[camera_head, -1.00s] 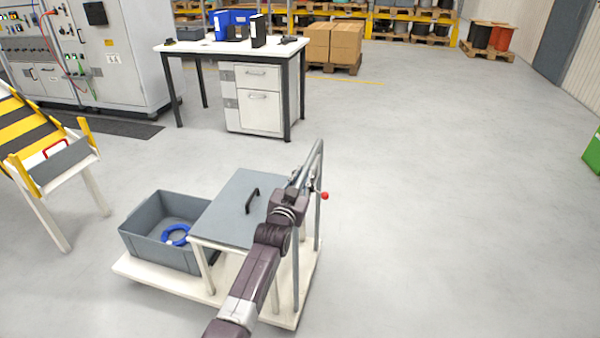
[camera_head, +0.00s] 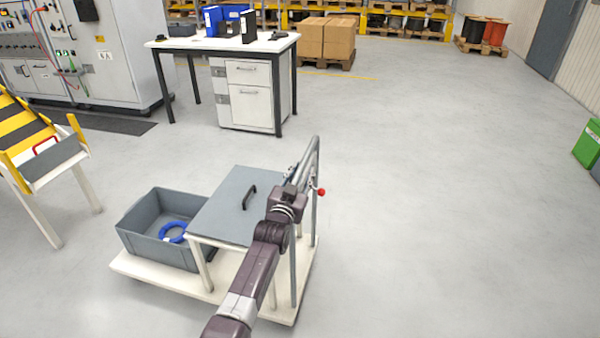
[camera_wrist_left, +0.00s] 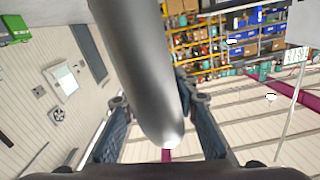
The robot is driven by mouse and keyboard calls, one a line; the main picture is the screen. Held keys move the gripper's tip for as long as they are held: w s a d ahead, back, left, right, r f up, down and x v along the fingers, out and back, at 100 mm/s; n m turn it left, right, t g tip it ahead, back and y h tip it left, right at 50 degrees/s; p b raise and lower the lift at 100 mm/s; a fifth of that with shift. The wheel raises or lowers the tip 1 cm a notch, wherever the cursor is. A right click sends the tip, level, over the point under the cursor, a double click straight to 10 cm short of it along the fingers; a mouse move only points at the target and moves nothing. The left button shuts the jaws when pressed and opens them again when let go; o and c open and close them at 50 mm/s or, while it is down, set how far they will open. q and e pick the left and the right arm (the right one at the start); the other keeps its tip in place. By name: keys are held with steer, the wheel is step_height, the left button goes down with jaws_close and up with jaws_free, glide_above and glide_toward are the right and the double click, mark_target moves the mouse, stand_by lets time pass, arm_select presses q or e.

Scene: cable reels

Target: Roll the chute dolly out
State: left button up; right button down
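The chute dolly (camera_head: 165,283) is a low white platform in the lower middle of the head view. It carries a grey bin (camera_head: 150,246) with a blue coil (camera_head: 164,232) inside, and a grey-topped stand (camera_head: 222,208) with a black handle. A grey tubular push bar (camera_head: 315,212) with a red knob rises at its right end. My left gripper (camera_head: 295,187) is at this bar. The left wrist view shows the bar (camera_wrist_left: 140,70) between the two fingers (camera_wrist_left: 160,125), seemingly held; the contact itself is partly hidden. My right gripper is in neither view.
A yellow-and-black striped chute (camera_head: 25,135) on white legs stands left of the dolly, apart from it. A desk (camera_head: 225,45) with drawers is behind. Cartons (camera_head: 325,38) and shelving are farther back. A green box (camera_head: 588,143) is at far right. The floor right of the dolly is clear.

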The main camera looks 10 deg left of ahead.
arm_select(q)
steer(key=shift+o, duration=0.2)
steer(key=shift+a, duration=0.1)
steer(key=s, duration=1.2)
steer(key=shift+a, duration=0.15)
